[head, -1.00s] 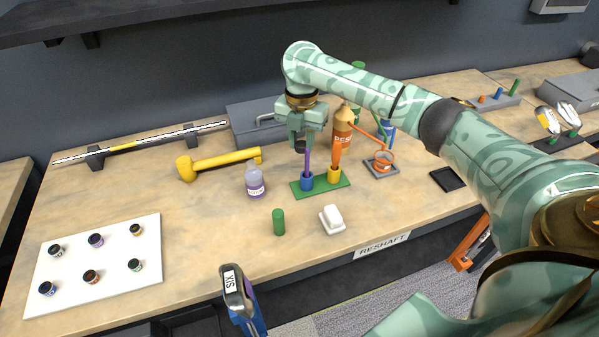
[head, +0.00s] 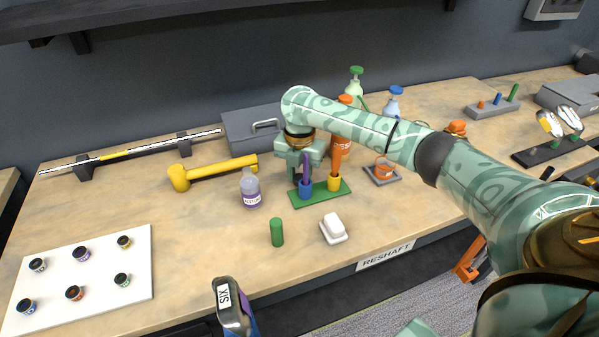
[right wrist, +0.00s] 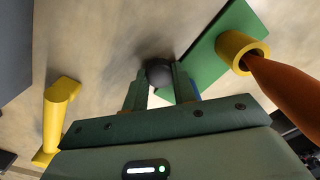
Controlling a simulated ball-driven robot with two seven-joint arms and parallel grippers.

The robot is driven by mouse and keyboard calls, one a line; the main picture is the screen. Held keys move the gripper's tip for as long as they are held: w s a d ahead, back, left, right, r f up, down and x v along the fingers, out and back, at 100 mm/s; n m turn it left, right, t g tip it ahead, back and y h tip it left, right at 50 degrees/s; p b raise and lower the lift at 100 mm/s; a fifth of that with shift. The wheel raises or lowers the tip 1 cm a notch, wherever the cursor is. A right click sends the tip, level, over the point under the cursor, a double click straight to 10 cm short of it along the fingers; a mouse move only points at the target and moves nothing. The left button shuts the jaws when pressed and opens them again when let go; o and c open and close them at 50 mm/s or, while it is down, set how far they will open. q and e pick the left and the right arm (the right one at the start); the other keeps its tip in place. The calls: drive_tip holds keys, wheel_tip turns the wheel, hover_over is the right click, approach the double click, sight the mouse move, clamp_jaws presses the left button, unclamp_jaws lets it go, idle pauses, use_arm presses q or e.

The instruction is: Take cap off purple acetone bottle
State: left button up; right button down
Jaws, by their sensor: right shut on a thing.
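The acetone bottle (head: 250,190) stands upright on the bench in the head view. It is clear with purple liquid and a white label, and its pale neck shows no dark cap. My right gripper (head: 294,176) is low over the bench, right of the bottle and behind the blue holder, which partly hides its fingers. In the right wrist view my right gripper (right wrist: 160,88) is shut on a round black cap (right wrist: 159,71). The cap is close to the bench top; whether it touches is unclear. My left gripper is not in view.
A green stand (head: 320,193) with upright tools in blue and yellow holders is close beside my right gripper. A yellow mallet (head: 215,171) lies to the left. A green cylinder (head: 277,232) and a white block (head: 333,227) stand in front. The bench between bottle and white board (head: 140,240) is clear.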

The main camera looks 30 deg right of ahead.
sight(299, 177)
drive_tip(key=shift+s+a+f, duration=0.1)
drive_tip(key=shift+s+f, duration=0.1)
drive_tip(key=shift+f, duration=0.25)
drive_tip(key=c, duration=1.2)
unclamp_jaws()
drive_tip(key=shift+f, duration=0.1)
drive_tip(key=shift+o, duration=0.4)
drive_tip(key=shift+w+a+f, duration=0.1)
drive_tip(key=shift+w+f, duration=0.05)
drive_tip(key=shift+r, duration=0.45)
wheel_tip(299, 177, up, 13)
drive_tip(key=p, duration=0.5)
drive_tip(key=shift+p, duration=0.35)
